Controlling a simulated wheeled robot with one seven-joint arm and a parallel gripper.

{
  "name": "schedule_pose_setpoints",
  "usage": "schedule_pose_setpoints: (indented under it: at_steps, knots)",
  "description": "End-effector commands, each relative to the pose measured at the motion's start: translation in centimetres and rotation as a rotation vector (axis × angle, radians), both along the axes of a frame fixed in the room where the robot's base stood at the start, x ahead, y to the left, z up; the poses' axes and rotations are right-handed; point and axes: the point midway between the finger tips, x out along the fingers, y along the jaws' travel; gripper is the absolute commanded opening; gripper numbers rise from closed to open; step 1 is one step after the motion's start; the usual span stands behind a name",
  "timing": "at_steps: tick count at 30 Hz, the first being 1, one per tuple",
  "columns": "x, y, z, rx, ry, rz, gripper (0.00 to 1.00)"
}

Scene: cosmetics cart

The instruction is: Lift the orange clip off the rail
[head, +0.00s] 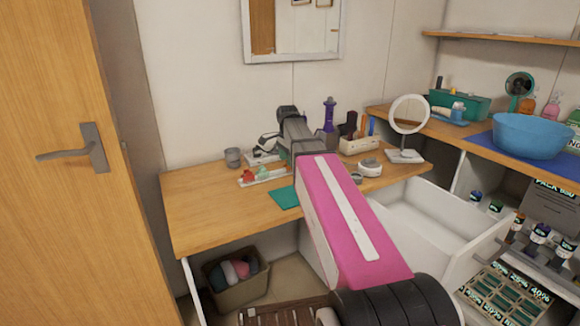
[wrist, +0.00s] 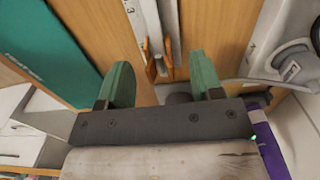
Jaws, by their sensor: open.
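The orange clip (wrist: 150,60) shows in the wrist view as two small upright orange prongs at the near end of the pale rail (wrist: 155,20). My gripper (wrist: 160,64) is open, with one green finger on each side of the clip and a gap on both sides. Nothing is held. Whether the fingers are level with the clip or above it, I cannot tell. In the head view the rail (head: 266,177) lies on the wooden desk with red and green pieces on it. I cannot make out the orange clip there; my arm covers part of that area.
A teal mat (head: 285,197) lies in front of the rail. A purple bottle (head: 328,115), an organiser box (head: 360,144) and a ring mirror (head: 409,115) stand at the right. A grey cup (head: 233,157) is at the left. An open white drawer (head: 480,248) juts out below.

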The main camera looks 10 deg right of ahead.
Motion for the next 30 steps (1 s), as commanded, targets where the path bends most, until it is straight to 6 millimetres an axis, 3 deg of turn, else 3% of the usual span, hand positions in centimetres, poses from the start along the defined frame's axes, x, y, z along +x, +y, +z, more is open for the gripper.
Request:
schedule_pose_setpoints:
  at_steps: [6, 14, 15, 20, 30]
  knots:
    - [-0.1, -0.1, -2.8, 0.0, 0.001, 0.0, 0.6]
    - [-0.1, -0.1, -3.2, 0.0, -0.001, 0.0, 0.6]
    - [-0.1, -0.1, -3.2, 0.0, -0.001, 0.0, 0.56]
    - [-0.1, -0.1, -3.2, 0.0, -0.001, 0.0, 0.04]
    - [-0.1, -0.1, -3.1, 0.0, -0.001, 0.0, 0.02]
